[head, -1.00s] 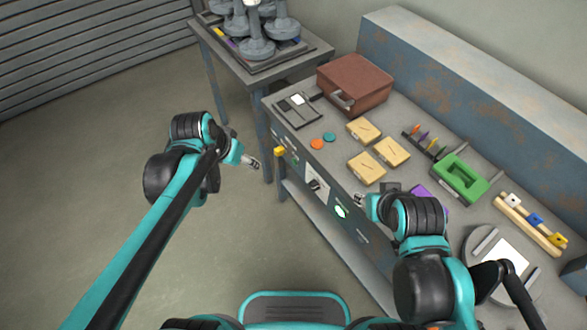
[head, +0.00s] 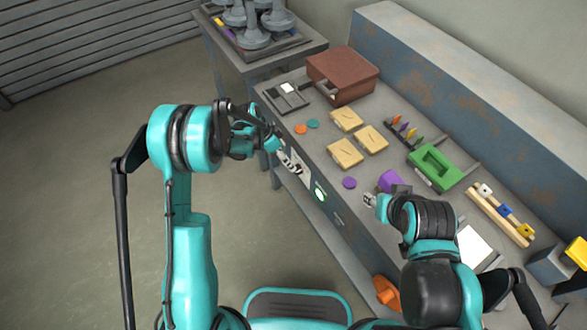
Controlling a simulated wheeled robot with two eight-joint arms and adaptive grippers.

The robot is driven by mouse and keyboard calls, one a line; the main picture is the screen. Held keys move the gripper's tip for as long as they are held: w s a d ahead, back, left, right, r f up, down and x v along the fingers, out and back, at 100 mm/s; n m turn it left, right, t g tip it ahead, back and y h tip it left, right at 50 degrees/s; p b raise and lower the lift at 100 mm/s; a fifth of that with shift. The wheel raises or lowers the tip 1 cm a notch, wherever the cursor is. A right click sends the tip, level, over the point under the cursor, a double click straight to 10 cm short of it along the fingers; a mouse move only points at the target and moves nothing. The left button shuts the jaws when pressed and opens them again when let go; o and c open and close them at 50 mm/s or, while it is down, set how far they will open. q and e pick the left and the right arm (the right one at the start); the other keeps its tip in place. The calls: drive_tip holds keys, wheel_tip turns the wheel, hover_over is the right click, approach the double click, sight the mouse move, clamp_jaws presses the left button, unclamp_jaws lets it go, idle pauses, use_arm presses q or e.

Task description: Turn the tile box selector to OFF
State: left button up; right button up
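On the bench's front face is a pale panel (head: 304,172) that appears to carry the selector; its dark knob is mostly hidden behind my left gripper, so its setting cannot be read. A lit green round indicator (head: 320,195) sits beside it on the right. My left gripper (head: 291,164) is at this panel, its fingers by the knob; I cannot tell whether they touch it or how far they are open. My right gripper (head: 369,200) is over the bench's front part near a purple block (head: 391,181); its finger opening is too small to judge.
The bench top holds a brown box (head: 343,74), several tan tiles (head: 345,153), a purple disc (head: 349,183), a green tray (head: 448,176) and a peg rack (head: 500,216). An orange object (head: 388,292) shows low by the bench. The floor at left is clear.

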sight(297, 170)
use_arm(q)
drive_tip(key=b+x, duration=0.2)
drive_tip(key=x, duration=0.4)
drive_tip(key=shift+f, duration=0.3)
drive_tip(key=shift+d, duration=0.1)
drive_tip(key=c, duration=1.2)
